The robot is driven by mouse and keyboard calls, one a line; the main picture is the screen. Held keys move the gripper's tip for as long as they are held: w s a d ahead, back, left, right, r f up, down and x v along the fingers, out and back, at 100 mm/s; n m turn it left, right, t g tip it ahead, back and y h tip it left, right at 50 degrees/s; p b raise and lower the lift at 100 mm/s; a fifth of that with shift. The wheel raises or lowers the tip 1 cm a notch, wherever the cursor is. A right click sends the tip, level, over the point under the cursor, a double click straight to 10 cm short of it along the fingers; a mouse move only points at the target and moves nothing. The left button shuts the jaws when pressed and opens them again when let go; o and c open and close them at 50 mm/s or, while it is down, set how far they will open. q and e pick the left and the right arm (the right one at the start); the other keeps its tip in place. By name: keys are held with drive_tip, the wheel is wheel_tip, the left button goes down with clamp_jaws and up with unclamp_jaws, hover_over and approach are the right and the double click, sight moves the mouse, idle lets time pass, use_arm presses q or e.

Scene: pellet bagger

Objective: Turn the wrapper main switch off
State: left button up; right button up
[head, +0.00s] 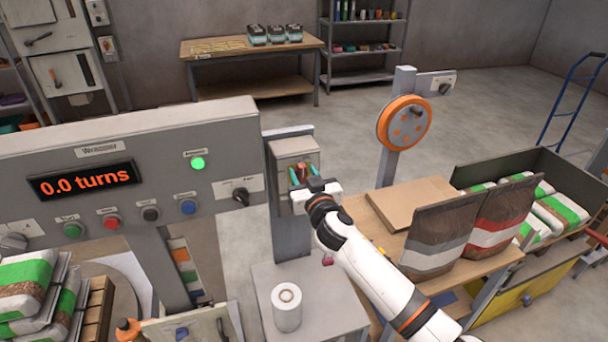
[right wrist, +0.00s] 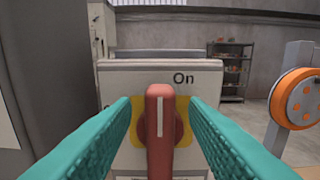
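The wrapper main switch is a red rotary handle (right wrist: 160,130) on a yellow plate, on the front of a grey box (head: 294,153) on a post. In the right wrist view the handle stands upright, its white mark pointing up, with "On" printed at its upper right. My right gripper (head: 304,176) is at the front of the box. Its two teal fingers are spread on either side of the handle, with small gaps visible. In the head view my gripper partly hides the handle. My left gripper does not show.
The grey control panel (head: 110,165) left of the box shows "0.0 turns" and a lit green lamp (head: 198,163). A white roll (head: 287,306) stands on the small table below. An orange wheel (head: 404,122) on a post and paper bags (head: 440,237) are to the right.

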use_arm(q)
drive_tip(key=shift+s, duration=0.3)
use_arm(e)
drive_tip(key=shift+c, duration=0.6)
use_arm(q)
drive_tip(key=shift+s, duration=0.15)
use_arm(e)
drive_tip(key=shift+f, duration=0.1)
clamp_jaws()
